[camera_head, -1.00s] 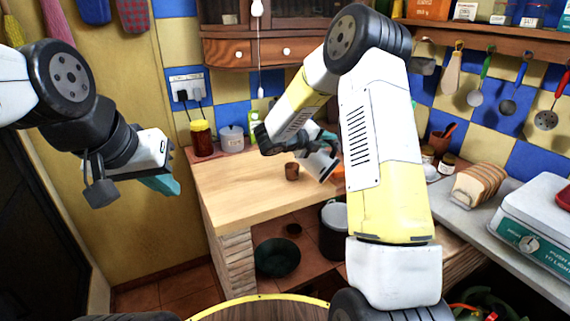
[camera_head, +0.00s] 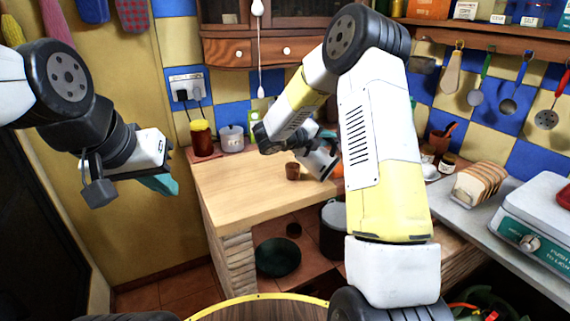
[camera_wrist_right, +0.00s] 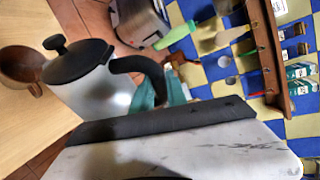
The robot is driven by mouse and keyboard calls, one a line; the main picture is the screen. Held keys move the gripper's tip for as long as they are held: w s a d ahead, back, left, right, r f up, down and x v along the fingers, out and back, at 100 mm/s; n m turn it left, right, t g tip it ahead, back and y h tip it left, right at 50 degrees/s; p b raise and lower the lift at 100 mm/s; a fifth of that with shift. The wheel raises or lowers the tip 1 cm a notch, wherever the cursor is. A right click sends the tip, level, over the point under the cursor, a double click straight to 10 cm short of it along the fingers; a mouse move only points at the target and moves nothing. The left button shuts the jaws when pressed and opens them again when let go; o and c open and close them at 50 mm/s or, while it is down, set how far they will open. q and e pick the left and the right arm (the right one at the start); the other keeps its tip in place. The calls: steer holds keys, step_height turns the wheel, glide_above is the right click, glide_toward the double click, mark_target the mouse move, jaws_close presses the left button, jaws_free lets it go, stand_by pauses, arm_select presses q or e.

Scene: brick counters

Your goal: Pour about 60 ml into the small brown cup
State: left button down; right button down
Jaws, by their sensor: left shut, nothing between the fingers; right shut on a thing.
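The small brown cup (camera_head: 292,171) stands upright on the wooden counter; it also shows at the left edge of the wrist view (camera_wrist_right: 20,66). My right gripper (camera_head: 327,140) is shut on the black handle of a light metal pot (camera_head: 318,163). In the wrist view the pot (camera_wrist_right: 92,95) has a black lid with a knob and is beside the cup, its lid side towards it. In the head view the pot is tilted, just right of the cup. No stream of liquid is visible, and the cup's contents cannot be made out. My left gripper (camera_head: 160,184) is shut and empty, left of the counter.
Sliced bread (camera_head: 480,182) and a scale (camera_head: 530,225) are on the right counter. Utensils hang above. The wooden counter's front left is clear.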

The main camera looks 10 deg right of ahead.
steer(key=shift+w+a+r+h+p, duration=0.2)
steer(key=shift+r+h+p, duration=0.1)
steer(key=shift+r, duration=0.05)
stand_by(0.9)
steer(key=shift+a, duration=0.1)
